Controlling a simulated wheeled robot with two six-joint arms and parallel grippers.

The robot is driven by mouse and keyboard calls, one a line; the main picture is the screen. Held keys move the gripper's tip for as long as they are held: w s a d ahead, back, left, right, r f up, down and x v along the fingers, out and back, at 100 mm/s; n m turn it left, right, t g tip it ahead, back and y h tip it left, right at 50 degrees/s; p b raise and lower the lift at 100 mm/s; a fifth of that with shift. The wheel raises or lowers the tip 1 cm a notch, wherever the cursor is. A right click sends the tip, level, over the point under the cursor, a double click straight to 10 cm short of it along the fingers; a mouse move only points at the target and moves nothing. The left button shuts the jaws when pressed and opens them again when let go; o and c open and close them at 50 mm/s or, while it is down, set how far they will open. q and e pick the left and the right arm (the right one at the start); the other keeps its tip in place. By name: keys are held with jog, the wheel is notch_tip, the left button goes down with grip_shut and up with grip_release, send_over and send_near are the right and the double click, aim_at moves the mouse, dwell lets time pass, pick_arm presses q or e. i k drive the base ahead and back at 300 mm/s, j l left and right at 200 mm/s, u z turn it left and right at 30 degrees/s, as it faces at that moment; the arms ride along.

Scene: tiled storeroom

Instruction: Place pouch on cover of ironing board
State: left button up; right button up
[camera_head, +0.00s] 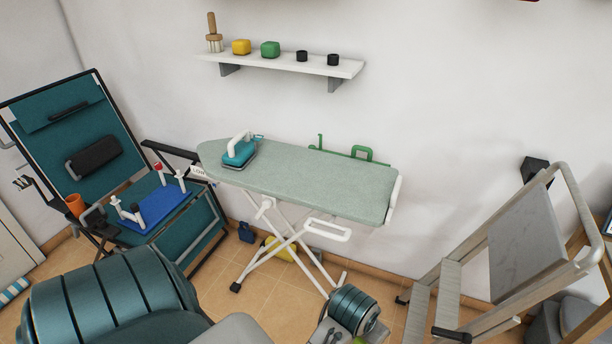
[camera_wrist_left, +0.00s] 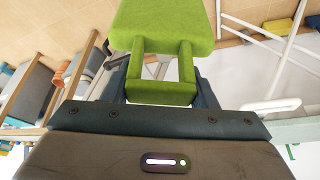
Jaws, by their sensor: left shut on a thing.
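A lime-green pouch (camera_wrist_left: 162,22) with a loop-like handle fills the top of the left wrist view. My left gripper (camera_wrist_left: 161,80) is shut on the pouch at its handle. In the head view only a sliver of green shows at the bottom edge, beside my left wrist; the fingers are mostly hidden there. The ironing board's pale green cover (camera_head: 310,181) lies beyond and above my left wrist. A teal iron (camera_head: 240,151) with a white handle stands on the cover's left end; the middle and right are bare. My right gripper is not in view.
A teal folding chair (camera_head: 95,150) holds a blue tray (camera_head: 157,206) at left. A wooden stepladder (camera_head: 530,240) stands at right. A wall shelf (camera_head: 290,64) with a brush and small items hangs above the board. A green rack (camera_head: 350,152) sits behind the board.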

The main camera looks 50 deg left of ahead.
aim_at(346, 190)
jog(key=j+z, duration=0.15)
jog(key=j, duration=0.25)
jog(key=k+j+z, duration=0.1)
jog(key=j, duration=0.35)
jog(key=j+z, duration=0.15)
jog(key=j, duration=0.25)
jog(key=k+j+z, duration=0.1)
jog(key=j, duration=0.3)
jog(key=k+j+z, duration=0.15)
jog(key=j, duration=0.25)
jog(key=k+j+z, duration=0.1)
jog(key=j, duration=0.3)
